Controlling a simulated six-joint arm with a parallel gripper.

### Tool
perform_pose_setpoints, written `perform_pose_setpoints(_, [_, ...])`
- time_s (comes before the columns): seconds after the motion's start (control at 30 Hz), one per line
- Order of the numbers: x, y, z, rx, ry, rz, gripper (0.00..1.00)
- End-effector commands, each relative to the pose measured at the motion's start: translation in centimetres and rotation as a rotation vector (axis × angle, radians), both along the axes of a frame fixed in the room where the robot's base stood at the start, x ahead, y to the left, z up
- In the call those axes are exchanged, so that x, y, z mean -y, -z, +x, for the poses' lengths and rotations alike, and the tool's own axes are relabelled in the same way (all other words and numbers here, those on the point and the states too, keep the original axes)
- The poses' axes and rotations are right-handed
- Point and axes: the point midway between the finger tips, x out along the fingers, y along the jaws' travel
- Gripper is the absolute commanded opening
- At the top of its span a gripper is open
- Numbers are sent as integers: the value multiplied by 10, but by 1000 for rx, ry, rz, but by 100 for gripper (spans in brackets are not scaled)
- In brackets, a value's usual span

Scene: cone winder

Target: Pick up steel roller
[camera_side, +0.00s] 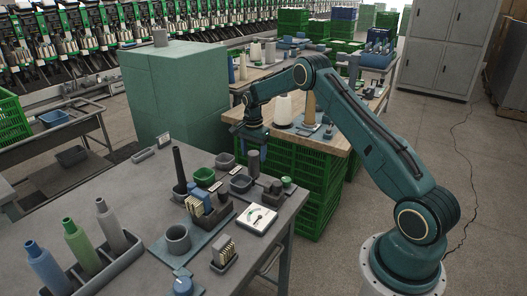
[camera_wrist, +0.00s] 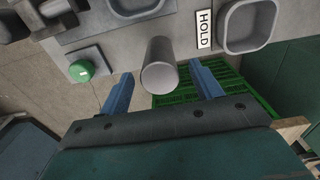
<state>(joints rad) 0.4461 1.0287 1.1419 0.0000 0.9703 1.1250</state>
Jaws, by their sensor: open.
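The steel roller (camera_wrist: 159,66) is a plain grey cylinder standing near the edge of the grey table. In the wrist view it lies between and a little beyond the two blue fingers of my gripper (camera_wrist: 163,88), with a gap on each side. In the side view the roller (camera_side: 253,162) is a small upright bluish-grey cylinder at the far edge of the table. My gripper (camera_side: 252,136) is above it, open and empty, pointing down. The fingertips are too small in the side view to judge their exact height over the roller.
A grey tray (camera_wrist: 251,24) and a HOLD label (camera_wrist: 204,29) are right of the roller in the wrist view. A green button (camera_wrist: 82,68) on a grey base is to its left. Green crates (camera_side: 318,187) stand beyond the table edge. A dial gauge (camera_side: 258,220) sits nearby.

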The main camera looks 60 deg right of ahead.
Motion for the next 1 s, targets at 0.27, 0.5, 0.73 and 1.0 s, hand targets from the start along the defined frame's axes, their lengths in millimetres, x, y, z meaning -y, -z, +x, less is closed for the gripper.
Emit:
perform_pose_setpoints(0.27, [-1, 32, 0, -2, 0, 1, 64])
perform_pose_setpoints(0.5, [-1, 37, 0, 0, 0, 0, 64])
perform_pose_setpoints(0.73, [-1, 37, 0, 0, 0, 0, 64])
perform_pose_setpoints(1.0, [-1, 36, 0, 0, 0, 0, 39])
